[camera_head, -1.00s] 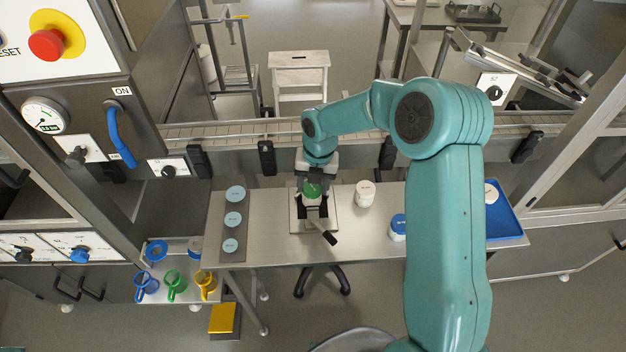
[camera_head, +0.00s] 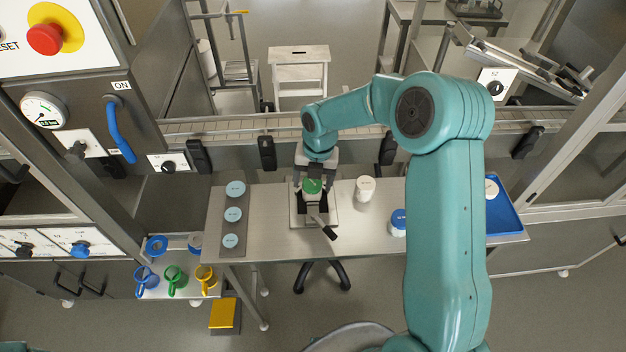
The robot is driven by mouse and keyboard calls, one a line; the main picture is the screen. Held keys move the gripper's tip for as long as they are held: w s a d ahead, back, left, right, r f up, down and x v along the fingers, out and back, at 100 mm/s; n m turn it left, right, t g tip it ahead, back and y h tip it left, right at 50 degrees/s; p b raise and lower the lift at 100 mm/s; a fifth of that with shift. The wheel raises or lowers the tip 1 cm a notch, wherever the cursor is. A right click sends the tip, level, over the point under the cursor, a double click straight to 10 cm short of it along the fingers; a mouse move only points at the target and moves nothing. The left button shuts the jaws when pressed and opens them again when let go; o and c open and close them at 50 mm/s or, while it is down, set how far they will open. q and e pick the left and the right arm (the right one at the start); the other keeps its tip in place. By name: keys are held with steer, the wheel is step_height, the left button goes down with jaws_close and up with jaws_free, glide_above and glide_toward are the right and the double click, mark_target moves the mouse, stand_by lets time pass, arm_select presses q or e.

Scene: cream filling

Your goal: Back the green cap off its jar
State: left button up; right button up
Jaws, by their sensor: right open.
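The green cap (camera_head: 312,186) shows at the middle of the steel table, at a small clamp fixture (camera_head: 328,215) with a dark-ended lever. The jar under the cap is mostly hidden by the cap and the dark clamp parts. My right gripper (camera_head: 314,184) reaches down from behind with its fingers around the cap. It is open, and I cannot tell whether either finger touches the cap. My left gripper is not in view.
A white jar (camera_head: 365,189) stands right of the fixture, and a blue-and-white jar (camera_head: 398,222) is partly behind my arm. A blue tray (camera_head: 505,217) lies at the right end. A grey strip (camera_head: 233,240) with pale blue discs lies left. Coloured jugs (camera_head: 175,279) stand lower left.

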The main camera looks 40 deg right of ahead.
steer(key=m+b, duration=0.1)
steer(key=m, duration=0.1)
steer(key=shift+f+m, duration=0.1)
steer(key=shift+m, duration=0.2)
steer(key=shift+m+b, duration=0.35)
steer(key=shift+m, duration=0.45)
steer(key=shift+m+b, duration=0.3)
steer(key=shift+m, duration=0.1)
steer(key=m+b, duration=0.1)
steer(key=m, duration=0.1)
steer(key=shift+a+m+h, duration=0.1)
steer(key=shift+m+h, duration=0.2)
steer(key=shift+h, duration=0.1)
steer(key=shift+m+b, duration=0.55)
steer(key=shift+m, duration=0.55)
